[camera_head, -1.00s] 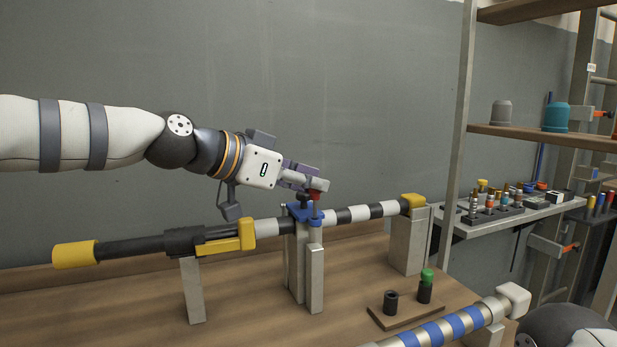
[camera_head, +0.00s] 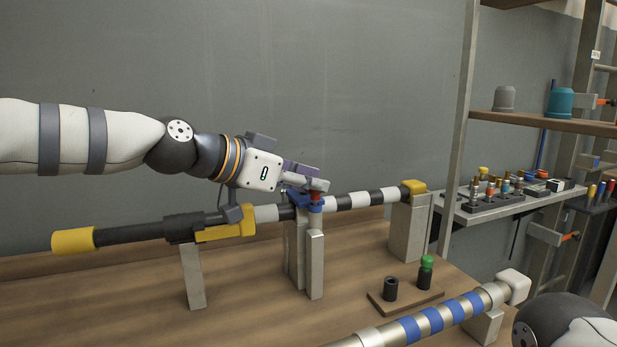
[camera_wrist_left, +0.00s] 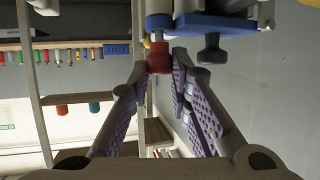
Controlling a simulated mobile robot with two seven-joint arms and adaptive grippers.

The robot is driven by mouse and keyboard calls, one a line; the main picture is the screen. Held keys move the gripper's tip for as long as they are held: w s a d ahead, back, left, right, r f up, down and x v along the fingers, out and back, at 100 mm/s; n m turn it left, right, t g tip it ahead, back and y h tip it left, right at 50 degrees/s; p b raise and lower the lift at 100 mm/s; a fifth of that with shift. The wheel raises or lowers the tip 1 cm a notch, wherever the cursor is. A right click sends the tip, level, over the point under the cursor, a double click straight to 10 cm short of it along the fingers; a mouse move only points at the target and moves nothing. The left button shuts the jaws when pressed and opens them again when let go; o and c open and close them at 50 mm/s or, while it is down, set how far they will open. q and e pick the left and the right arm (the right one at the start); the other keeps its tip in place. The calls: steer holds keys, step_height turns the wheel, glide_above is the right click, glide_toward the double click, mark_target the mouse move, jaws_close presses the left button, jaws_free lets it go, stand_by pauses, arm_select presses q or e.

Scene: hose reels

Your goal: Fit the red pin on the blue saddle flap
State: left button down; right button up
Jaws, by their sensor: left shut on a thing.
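The blue saddle (camera_head: 297,198) sits around the striped bar, on a grey stand; its flap faces the front. It also shows at the top of the left wrist view (camera_wrist_left: 222,24). My left gripper (camera_head: 316,187) reaches in from the left, just above the saddle. It is shut on the red pin (camera_head: 316,197), which also shows between the fingertips in the left wrist view (camera_wrist_left: 159,58). The pin is right at the flap, over its front side. The fingers partly hide it, and I cannot tell how far it is seated. My right gripper is out of view.
The striped bar (camera_head: 345,202) rests on grey posts, with a yellow clamp (camera_head: 228,231) left of the saddle. A small wooden board (camera_head: 405,302) holds a black cup and a green-topped piece. A blue-striped tube (camera_head: 435,320) lies in front. Shelves stand at the right.

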arm_select(q)
steer(key=shift+f, duration=0.45)
steer(key=c, duration=1.4)
jaws_free()
steer(key=v, duration=1.2)
steer(key=shift+r, duration=0.1)
